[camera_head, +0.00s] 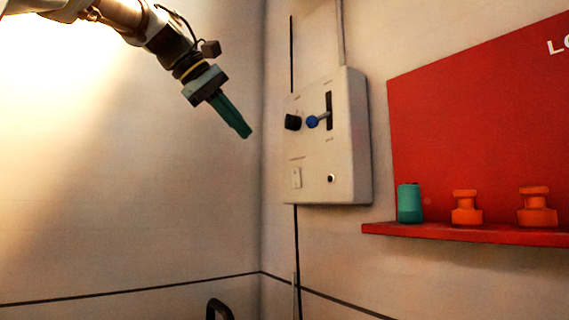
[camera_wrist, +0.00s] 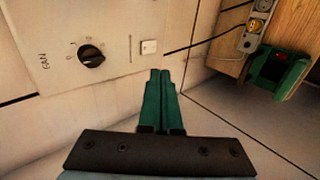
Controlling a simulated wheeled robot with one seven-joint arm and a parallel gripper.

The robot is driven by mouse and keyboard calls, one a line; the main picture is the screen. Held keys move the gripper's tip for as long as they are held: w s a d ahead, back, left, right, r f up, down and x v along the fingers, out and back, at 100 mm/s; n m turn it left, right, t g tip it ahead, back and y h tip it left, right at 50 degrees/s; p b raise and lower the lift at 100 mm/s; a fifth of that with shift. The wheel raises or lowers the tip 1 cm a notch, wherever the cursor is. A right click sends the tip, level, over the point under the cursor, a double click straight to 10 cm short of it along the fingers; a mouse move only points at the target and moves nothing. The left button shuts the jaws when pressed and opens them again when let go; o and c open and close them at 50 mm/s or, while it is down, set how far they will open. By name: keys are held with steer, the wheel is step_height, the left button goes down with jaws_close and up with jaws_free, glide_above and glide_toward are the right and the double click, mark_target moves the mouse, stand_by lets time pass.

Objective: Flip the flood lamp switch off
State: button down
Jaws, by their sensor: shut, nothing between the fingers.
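A pale grey control box (camera_head: 350,150) hangs on the wall right of the corner. A small white rocker switch (camera_head: 296,178) sits at its lower left; its label is too small to read. The switch also shows in the wrist view (camera_wrist: 149,47), just beyond and slightly left of my fingertips. My gripper (camera_head: 247,136) has green fingers pressed together, empty. It points down and right, left of the box and higher than the switch in the head view, apparently not touching it. The rocker's position cannot be told.
The box also carries a black knob (camera_head: 292,122), marked FAN in the wrist view, a blue-tipped lever (camera_head: 312,121) and a small dark round fitting (camera_head: 331,178). A red shelf (camera_head: 465,235) juts out at right, bearing a teal cylinder (camera_head: 410,203) and orange pieces. Bright light falls on the left wall.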

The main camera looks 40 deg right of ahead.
steer(key=p, duration=0.2)
glide_toward(296, 174)
step_height(296, 174, down, 4)
steer(key=d, duration=0.3)
steer(key=shift+s+d+r+p, duration=0.15)
steer(key=shift+d+p, duration=0.35)
steer(key=shift+d, duration=0.15)
